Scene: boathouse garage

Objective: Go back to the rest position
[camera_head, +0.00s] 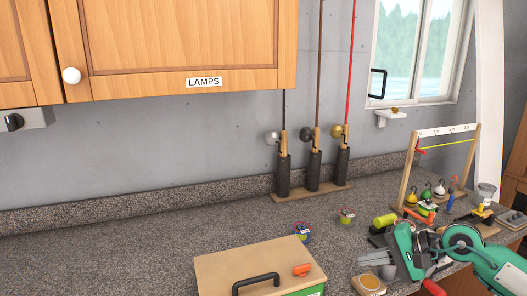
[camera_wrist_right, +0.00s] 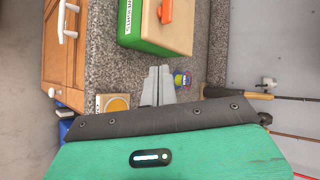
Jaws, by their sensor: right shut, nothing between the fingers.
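My right gripper (camera_head: 366,258) is above the granite counter at the lower right of the head view. Its grey fingers point left, towards the wooden-lidded box, and are apart from it. In the right wrist view the gripper's fingers (camera_wrist_right: 158,72) lie side by side, shut, with nothing between them. My green right arm comes in from the right edge. My left gripper is in neither view.
The box (camera_head: 220,268) with black handle stands left of the gripper; its green side shows in the wrist view (camera_wrist_right: 130,30). A wooden rack (camera_head: 404,172) and three rods in holders (camera_head: 314,172) stand behind. The left counter is clear.

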